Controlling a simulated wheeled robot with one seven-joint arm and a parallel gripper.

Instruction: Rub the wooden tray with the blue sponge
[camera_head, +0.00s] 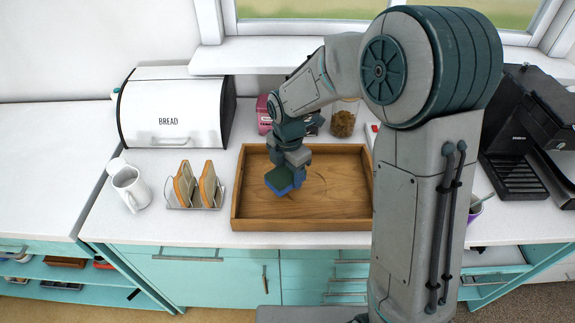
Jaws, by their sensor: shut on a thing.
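The wooden tray (257,218) lies on the white counter, and its raised rim shows on several sides. Its right end is partly hidden behind my arm. The blue sponge (284,183) has a dark green upper side and is over the left middle of the tray. My gripper (287,169) points down into the tray and is shut on the sponge. The sponge is at or very close to the tray floor; I cannot tell for certain whether it touches. Dark curved marks show on the tray floor to the right of the sponge.
A toast rack (197,203) with bread slices and a white mug (130,187) stand left of the tray. A white bread box (170,108) is behind them. A jar (343,123) stands behind the tray. A black coffee machine (535,135) is at the right.

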